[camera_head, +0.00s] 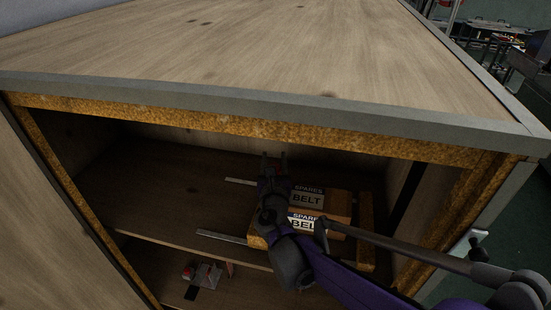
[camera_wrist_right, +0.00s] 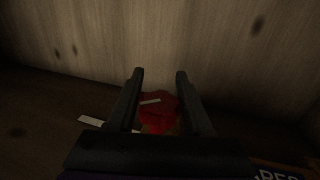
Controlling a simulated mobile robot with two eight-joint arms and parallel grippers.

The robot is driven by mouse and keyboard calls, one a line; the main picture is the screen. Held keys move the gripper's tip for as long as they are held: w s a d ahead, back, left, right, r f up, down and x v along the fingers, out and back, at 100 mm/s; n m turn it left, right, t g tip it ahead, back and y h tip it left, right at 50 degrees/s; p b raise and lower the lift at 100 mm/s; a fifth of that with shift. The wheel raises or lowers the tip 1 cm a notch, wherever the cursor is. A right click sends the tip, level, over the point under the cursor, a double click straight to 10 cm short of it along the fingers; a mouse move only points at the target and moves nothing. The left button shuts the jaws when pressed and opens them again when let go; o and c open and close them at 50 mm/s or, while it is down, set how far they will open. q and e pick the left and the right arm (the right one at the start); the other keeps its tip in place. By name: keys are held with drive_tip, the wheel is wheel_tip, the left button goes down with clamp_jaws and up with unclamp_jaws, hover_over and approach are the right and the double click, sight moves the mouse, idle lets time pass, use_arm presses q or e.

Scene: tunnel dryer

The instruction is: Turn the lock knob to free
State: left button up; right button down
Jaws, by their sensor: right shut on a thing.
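The lock knob (camera_wrist_right: 160,117) is red and round with a white pointer line, seen in the right wrist view between my fingers. The line lies nearly level, its right end slightly higher. My right gripper (camera_wrist_right: 160,92) has a dark finger on each side of the knob and is shut on it. In the head view my right gripper (camera_head: 274,160) reaches deep into the open cabinet, near its back wall, and the knob is hidden there. My left gripper is not in view.
Boxes labelled SPARES BELT (camera_head: 310,199) stand on the shelf (camera_head: 150,225) right beside my right arm. Pale strips (camera_head: 222,237) lie on the shelf to the left. A small device with a red button (camera_head: 188,272) sits lower down. The cabinet's front frame (camera_head: 230,126) crosses above my arm.

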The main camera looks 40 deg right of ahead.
idle(0.4)
drive_tip(key=shift+c, duration=1.6)
unclamp_jaws()
drive_tip(key=shift+a, duration=0.1)
drive_tip(key=v, duration=1)
drive_tip(key=shift+s+a, duration=0.1)
drive_tip(key=shift+s, duration=0.3)
